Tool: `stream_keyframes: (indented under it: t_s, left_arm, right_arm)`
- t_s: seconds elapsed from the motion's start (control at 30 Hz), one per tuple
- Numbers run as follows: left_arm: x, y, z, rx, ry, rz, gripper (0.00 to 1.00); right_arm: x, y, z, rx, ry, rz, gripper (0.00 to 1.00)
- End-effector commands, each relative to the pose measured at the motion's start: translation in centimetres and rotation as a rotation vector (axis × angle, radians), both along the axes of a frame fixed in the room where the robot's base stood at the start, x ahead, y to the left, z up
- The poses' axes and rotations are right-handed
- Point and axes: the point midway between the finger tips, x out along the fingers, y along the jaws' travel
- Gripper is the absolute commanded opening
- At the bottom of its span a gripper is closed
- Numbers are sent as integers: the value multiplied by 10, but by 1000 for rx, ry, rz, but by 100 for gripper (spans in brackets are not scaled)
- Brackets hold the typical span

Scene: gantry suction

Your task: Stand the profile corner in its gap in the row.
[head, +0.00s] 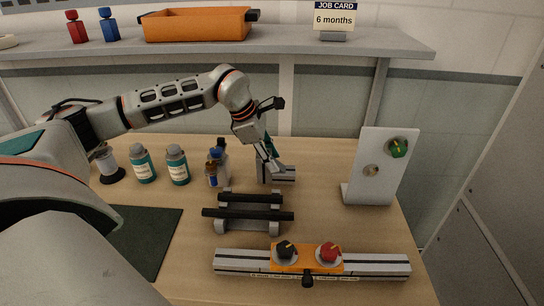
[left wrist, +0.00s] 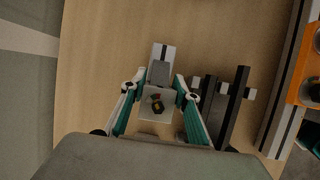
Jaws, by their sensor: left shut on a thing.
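The profile corner (head: 284,174) is a grey, L-shaped piece of slotted profile, with one leg upright and one along the table. It is at the back of the table, right of the small bottles. My left gripper (head: 269,155) is shut on its upright leg from above. In the left wrist view the fingers stand on either side of the profile corner (left wrist: 163,54), whose upper end faces the camera. Whether its underside touches the table I cannot tell. The row at the back has a dark-based bottle (head: 107,161) and two teal-labelled bottles (head: 143,163) (head: 177,165). My right gripper is not in view.
A small brown bottle (head: 211,174) stands left of the corner. A rack with black bars (head: 248,214) is in front. A profile rail with an orange knob block (head: 307,262) lies nearer. A white panel (head: 377,170) stands right. The shelf (head: 220,42) overhangs behind.

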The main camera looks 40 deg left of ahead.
Motion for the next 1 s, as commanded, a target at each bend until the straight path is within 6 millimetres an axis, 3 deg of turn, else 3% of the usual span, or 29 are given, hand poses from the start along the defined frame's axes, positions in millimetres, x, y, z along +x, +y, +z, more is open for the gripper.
stream_keyframes:
  t_s: [0.03,0.27,0.33,0.5,0.93,0.97,1.0]
  left_arm:
    - [4,1,5,-19,26,3,0]
    - [15,7,5,-89,138,0,0]
    - [13,7,-9,-86,136,-2,0]
    - [13,7,-15,-84,135,-3,0]
    - [13,7,-17,-84,133,-2,0]
    - [12,7,-18,-83,136,-1,38]
    - [12,7,-18,-83,136,-1,47]
  right_arm:
    - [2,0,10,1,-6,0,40]
    - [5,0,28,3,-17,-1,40]
    - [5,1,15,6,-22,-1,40]
    - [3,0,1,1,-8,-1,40]
    - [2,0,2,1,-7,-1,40]
    - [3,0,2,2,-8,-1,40]
    - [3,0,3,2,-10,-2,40]
